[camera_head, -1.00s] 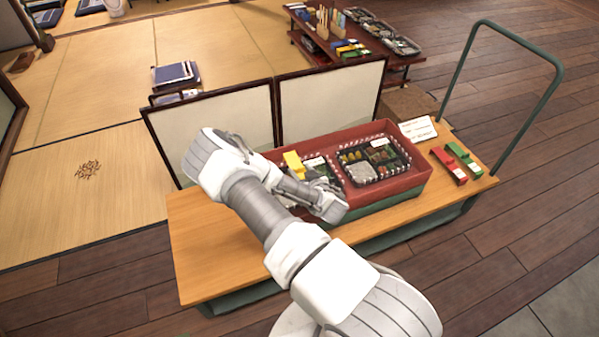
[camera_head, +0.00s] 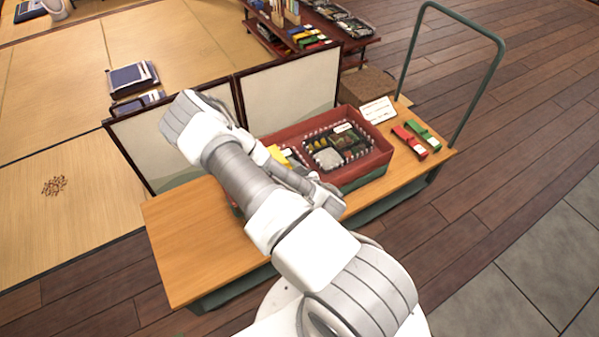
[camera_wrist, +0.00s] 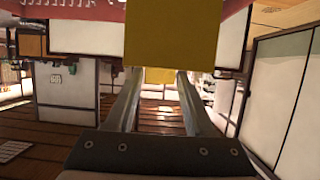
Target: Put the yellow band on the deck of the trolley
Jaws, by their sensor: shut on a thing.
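My gripper (camera_wrist: 159,75) is shut on the yellow band (camera_wrist: 172,35), which fills the upper middle of the wrist view. In the head view the yellow band (camera_head: 279,153) shows partly behind my arm, over the left part of the red crate. My fingers are mostly hidden by the arm there. The trolley's deck (camera_head: 185,240) is a long wooden board with bare room at its left end. Its green handle (camera_head: 409,60) rises at the right end.
The red crate (camera_head: 374,160) stands on the deck with black lunch trays (camera_head: 350,135) in it. A red band (camera_head: 409,141) and a green band (camera_head: 425,133) lie on the deck to the right, near a white card (camera_head: 378,110). A low folding screen (camera_head: 290,97) stands behind the deck.

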